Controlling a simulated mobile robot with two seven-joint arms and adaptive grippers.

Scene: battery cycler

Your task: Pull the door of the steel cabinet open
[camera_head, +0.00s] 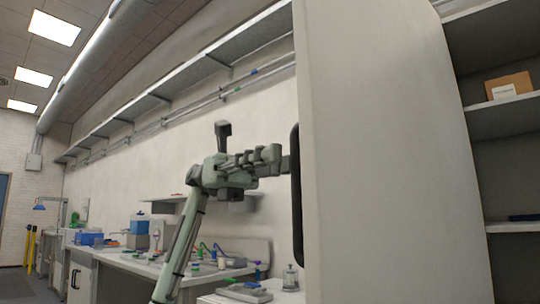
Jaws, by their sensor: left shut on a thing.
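The steel cabinet's door (395,150) is a tall, pale panel that fills the right middle of the head view. It stands swung out, with the cabinet's shelves (510,121) open to view on its right. A long black handle (297,215) runs upright along the door's left side. My left gripper (284,164) reaches in from the left and is shut on the handle near its upper part. The fingertips are partly hidden at the handle. My right gripper is not in view.
A cardboard box (509,86) sits on an upper cabinet shelf, and a dark flat item (524,217) lies lower. A lab bench (140,267) with bottles and devices runs along the wall behind my left arm. A long wall shelf (190,78) hangs above.

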